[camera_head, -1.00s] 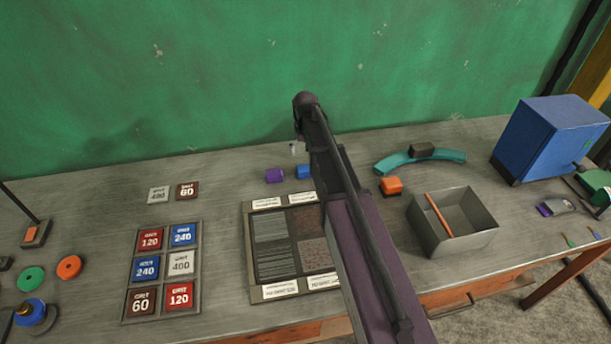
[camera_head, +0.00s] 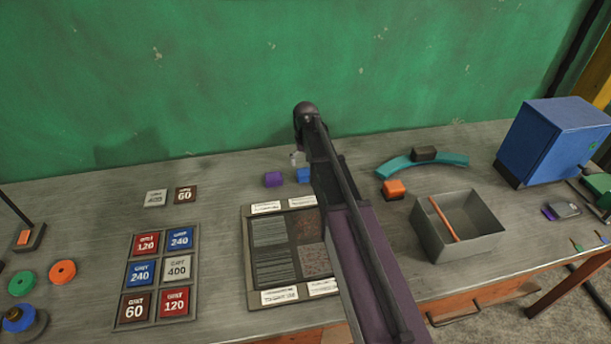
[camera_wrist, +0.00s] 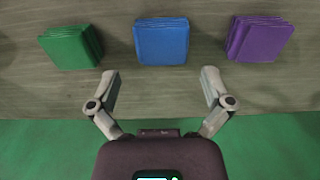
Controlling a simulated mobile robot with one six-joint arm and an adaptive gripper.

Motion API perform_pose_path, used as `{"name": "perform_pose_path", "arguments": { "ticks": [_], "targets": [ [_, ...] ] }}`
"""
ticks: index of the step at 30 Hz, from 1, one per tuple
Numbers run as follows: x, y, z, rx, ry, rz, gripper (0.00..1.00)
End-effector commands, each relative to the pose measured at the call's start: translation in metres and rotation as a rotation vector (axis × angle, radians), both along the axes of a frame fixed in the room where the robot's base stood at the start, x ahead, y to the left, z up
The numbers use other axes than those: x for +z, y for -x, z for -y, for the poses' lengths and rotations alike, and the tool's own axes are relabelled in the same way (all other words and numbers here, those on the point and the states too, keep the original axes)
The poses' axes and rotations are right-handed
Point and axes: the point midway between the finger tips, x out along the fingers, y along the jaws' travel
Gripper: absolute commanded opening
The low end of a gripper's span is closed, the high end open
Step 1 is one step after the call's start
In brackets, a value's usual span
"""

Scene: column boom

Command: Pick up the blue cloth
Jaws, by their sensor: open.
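In the head view my arm hides most of the gripper.
A green cloth (camera_wrist: 70,47) and a purple cloth (camera_wrist: 259,38) flank the blue one, with narrow gaps. The green wall (camera_head: 200,80) stands close behind. A texture board (camera_head: 265,297), a grey open box (camera_head: 455,240) and an orange block (camera_head: 394,188) are on the bench (camera_head: 225,190).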

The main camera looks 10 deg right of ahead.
Motion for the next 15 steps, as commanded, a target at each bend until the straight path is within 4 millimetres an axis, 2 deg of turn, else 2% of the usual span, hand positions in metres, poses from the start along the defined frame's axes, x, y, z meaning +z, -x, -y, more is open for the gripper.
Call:
{"name": "perform_pose_path", "arguments": {
  "ticks": [15],
  "targets": [
    [-0.036,0.000,-0.002,-0.001,0.000,0.000,1.00]
  ]
}}
